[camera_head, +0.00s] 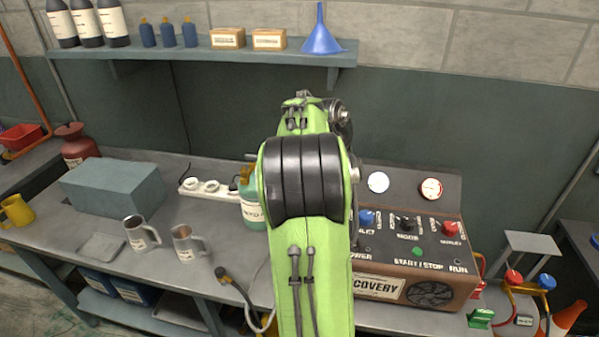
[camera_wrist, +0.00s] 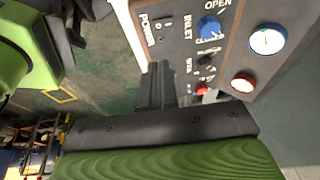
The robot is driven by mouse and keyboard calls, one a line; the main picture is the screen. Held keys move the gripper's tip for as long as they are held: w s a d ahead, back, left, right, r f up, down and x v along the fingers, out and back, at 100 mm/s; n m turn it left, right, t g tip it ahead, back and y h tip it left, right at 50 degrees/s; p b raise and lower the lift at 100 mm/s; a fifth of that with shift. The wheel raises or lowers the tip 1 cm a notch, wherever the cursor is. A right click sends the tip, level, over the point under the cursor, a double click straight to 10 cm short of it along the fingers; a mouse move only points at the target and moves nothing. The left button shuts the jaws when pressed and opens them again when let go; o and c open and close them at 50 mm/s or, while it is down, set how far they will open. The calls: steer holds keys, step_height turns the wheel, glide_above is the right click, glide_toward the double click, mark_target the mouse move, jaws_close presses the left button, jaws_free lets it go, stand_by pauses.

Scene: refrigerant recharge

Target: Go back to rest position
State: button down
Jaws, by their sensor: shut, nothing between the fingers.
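My green arm rises in the middle of the head view and hides the part of the bench behind it; my gripper is hidden there. In the wrist view my gripper (camera_wrist: 160,72) is shut, with its dark fingers together and nothing between them. The recovery machine (camera_head: 418,262) stands on the bench just right of my arm. Its panel shows in the wrist view (camera_wrist: 225,60) beyond the fingers, with a blue inlet knob (camera_wrist: 209,27), a red knob (camera_wrist: 202,89) and two gauges. I cannot tell the exact gap between fingers and panel.
A teal refrigerant cylinder (camera_head: 251,208) stands partly behind my arm. Two metal mugs (camera_head: 186,243), a grey-blue box (camera_head: 114,187) and a power strip (camera_head: 207,187) are on the left bench. A wall shelf (camera_head: 200,54) holds bottles, boxes and a blue funnel (camera_head: 321,38). A manifold (camera_head: 528,282) sits at right.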

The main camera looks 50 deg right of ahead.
steer(key=w+a+r+n+t, duration=0.2)
steer(key=a+n, duration=0.5)
steer(key=a, duration=0.1)
steer(key=w+a+r+n+t, duration=0.2)
steer(key=a+r+n, duration=0.1)
steer(key=a+n, duration=0.5)
steer(key=s+a+f+n+t+y, duration=0.1)
steer(key=s+a+n+t, duration=0.1)
steer(key=a+n, duration=0.6)
steer(key=s+a+f+n+t+y, duration=0.1)
steer(key=s+a+n, duration=0.3)
steer(key=a+n, duration=0.4)
steer(key=a+t, duration=0.1)
steer(key=a, duration=0.2)
steer(key=shift+s+f, duration=0.3)
steer(key=shift+f, duration=0.05)
steer(key=shift+d, duration=0.1)
